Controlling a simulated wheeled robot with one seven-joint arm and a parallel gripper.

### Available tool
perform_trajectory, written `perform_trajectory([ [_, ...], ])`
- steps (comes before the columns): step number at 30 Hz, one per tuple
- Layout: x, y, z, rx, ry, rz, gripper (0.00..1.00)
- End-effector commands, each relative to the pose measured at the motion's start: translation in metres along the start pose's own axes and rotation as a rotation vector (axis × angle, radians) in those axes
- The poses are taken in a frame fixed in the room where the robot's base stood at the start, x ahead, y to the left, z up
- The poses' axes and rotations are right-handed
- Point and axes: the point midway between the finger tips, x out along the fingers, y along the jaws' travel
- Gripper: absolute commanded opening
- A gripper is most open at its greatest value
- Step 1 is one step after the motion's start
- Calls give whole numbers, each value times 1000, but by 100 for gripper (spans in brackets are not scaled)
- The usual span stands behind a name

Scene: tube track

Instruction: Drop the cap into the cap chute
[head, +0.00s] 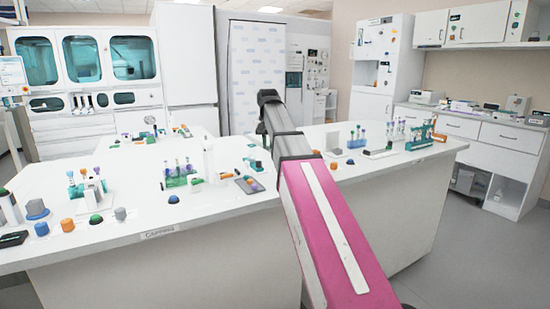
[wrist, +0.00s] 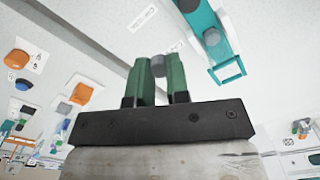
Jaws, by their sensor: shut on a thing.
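In the wrist view, my gripper (wrist: 160,72) has two green fingers shut on a small grey cap (wrist: 158,65), which shows between the fingertips. The white surface lies beyond it. A teal fixture (wrist: 209,36) with an open frame at its near end stands to the right of the fingertips, apart from the cap. It may be the cap chute, but I cannot tell for sure. In the head view my arm reaches over the white bench, and its links hide the gripper and the cap.
Orange caps (wrist: 80,94) and a blue cap (wrist: 24,84) sit left of the gripper in the wrist view. In the head view, the white bench (head: 210,205) carries a green tube rack (head: 182,180) and loose caps; another teal rack (head: 419,143) stands at right.

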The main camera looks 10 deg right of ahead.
Motion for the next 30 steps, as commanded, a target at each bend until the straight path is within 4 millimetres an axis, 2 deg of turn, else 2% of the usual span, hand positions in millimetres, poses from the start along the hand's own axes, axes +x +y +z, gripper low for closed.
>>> perform_trajectory([
  [1, -14, -15, -7, -2, 2, -1, 1],
  [6, -45, -49, -14, 1, 2, 0, 1],
  [12, -60, -67, -20, -2, 0, 0, 1],
  [20, -52, -68, -18, -2, 0, 0, 1],
  [30, -23, -67, -18, -3, -1, 0, 1],
])
